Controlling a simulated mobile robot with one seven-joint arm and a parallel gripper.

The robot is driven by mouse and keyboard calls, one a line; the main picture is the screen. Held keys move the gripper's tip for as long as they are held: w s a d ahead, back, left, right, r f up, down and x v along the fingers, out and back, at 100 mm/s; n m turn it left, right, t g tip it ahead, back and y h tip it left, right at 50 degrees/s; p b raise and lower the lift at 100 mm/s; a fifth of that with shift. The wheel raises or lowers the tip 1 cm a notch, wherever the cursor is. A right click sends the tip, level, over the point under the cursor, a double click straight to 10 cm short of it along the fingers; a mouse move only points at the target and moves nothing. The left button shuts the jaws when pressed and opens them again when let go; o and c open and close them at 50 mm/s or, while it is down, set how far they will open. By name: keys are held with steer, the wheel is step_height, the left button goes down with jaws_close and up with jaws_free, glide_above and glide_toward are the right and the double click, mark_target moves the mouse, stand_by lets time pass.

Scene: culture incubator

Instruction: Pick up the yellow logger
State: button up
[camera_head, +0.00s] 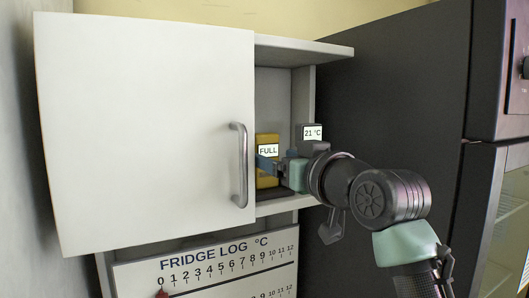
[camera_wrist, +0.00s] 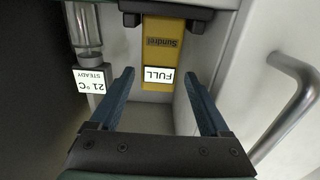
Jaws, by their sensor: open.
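The yellow logger (camera_head: 267,165), with a white "FULL" label, stands upright inside the open cabinet, just right of the door handle. In the wrist view the yellow logger (camera_wrist: 162,52) appears upside down between my fingers' lines, beyond the fingertips. A dark bracket shows around its far part. My gripper (camera_wrist: 158,85) is open and empty, with a blue finger on each side. In the head view my gripper (camera_head: 280,168) reaches into the cabinet from the right and partly covers the logger's right side.
A white cabinet door (camera_head: 140,125) with a grey handle (camera_head: 239,165) stands at the left of the opening. A device reading "21 °C" (camera_head: 312,132) is right of the logger; its label (camera_wrist: 90,80) shows in the wrist view. A "FRIDGE LOG" board (camera_head: 215,265) hangs below. A dark fridge (camera_head: 400,100) stands right.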

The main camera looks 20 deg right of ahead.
mark_target(268, 152)
steer(key=w+p, duration=0.2)
steer(key=w, duration=0.1)
steer(key=shift+w+a+r, duration=0.15)
steer(key=shift+a, duration=0.2)
steer(key=shift+w, duration=0.3)
steer(key=shift+s, duration=0.1)
steer(key=shift+c, duration=0.3)
steer(key=c, duration=1.1)
